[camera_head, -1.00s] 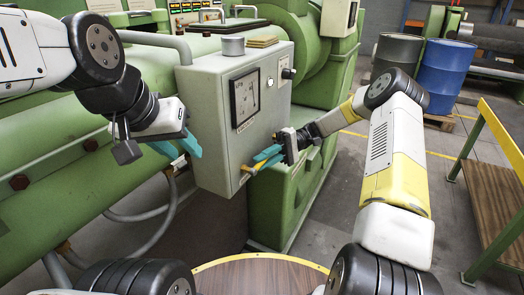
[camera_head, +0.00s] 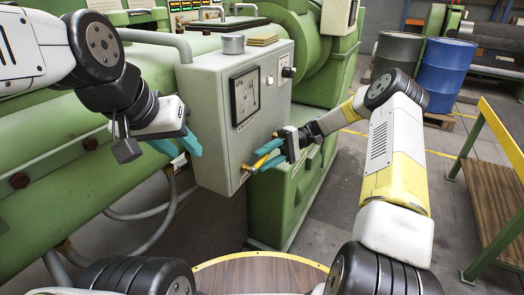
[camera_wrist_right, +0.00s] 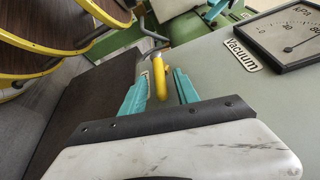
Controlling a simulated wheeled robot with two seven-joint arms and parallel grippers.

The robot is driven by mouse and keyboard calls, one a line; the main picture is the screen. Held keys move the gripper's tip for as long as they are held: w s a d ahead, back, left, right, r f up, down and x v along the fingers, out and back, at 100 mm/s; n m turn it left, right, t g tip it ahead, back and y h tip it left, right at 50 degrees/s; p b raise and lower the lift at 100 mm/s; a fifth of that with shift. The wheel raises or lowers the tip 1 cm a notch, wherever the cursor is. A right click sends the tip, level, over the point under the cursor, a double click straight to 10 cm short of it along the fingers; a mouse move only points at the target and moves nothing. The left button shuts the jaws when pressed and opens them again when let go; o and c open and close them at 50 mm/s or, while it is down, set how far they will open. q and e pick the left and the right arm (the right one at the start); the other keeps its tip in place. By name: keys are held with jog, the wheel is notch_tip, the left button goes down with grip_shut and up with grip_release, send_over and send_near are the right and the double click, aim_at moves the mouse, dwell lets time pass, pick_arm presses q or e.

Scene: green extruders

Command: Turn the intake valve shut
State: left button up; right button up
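A yellow valve lever (camera_head: 262,160) sticks out near the lower right edge of the grey control box. My right gripper (camera_head: 268,156) is at this lever, with its teal fingers on either side of it. In the right wrist view the yellow lever (camera_wrist_right: 159,78) lies between the two parted fingers (camera_wrist_right: 162,88), and narrow gaps seem to show beside it. My left gripper (camera_head: 180,147) is open and empty, left of the box. No label on the valve can be read.
Hoses (camera_head: 150,212) hang below. A round wooden top (camera_head: 262,275) is at the bottom.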

jog(key=v, duration=0.7)
jog(key=s+a+r+m+t+h, duration=0.1)
jog(key=s+r+m+t+h, duration=0.1)
jog(key=s+r+t+h, duration=0.7)
jog(key=s+d+r+m+t+h, duration=0.1)
jog(key=s+d+r+t, duration=0.2)
jog(key=s, duration=0.4)
jog(key=s+d+r+m+t+h, duration=0.1)
jog(key=s+d+r+t, duration=0.3)
jog(key=s, duration=0.4)
jog(key=shift+s+r+m+t, duration=0.2)
jog(key=shift+r+m+t, duration=0.2)
jog(key=shift+r, duration=0.05)
dwell(0.7)
